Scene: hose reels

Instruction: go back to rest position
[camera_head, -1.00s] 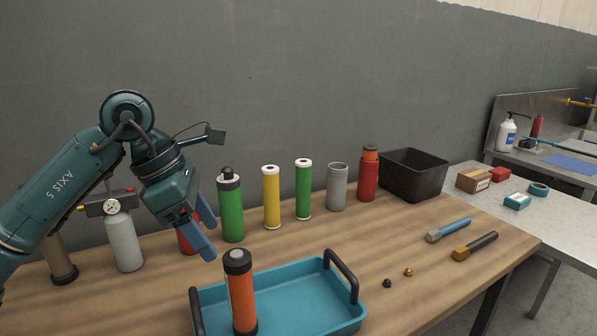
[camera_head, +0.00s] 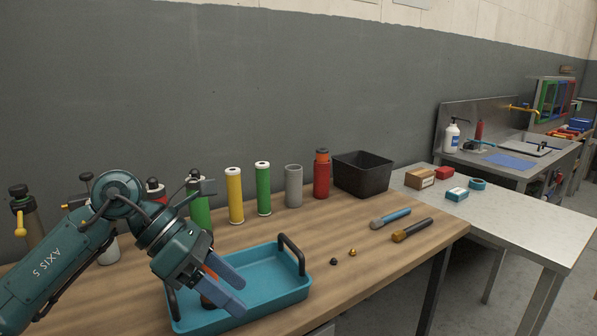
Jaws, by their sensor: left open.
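My left gripper (camera_head: 237,296) is open, its two blue fingers pointing down and right in front of the blue tray (camera_head: 268,296). An orange cylinder with dark ends (camera_head: 209,271) stands in the tray. It is mostly hidden behind my gripper, with only a bit of orange and its dark base showing. I see nothing held between the fingers. My left arm comes in from the lower left and covers part of the table's left side. My right gripper is not in view.
Behind the tray stand green (camera_head: 263,190) and yellow (camera_head: 235,196) cylinders, a grey cup (camera_head: 293,186), a red cylinder (camera_head: 321,176) and a black bin (camera_head: 362,176). Two handled tools (camera_head: 411,230) and two small balls lie right of the tray. A pale side table (camera_head: 500,216) adjoins.

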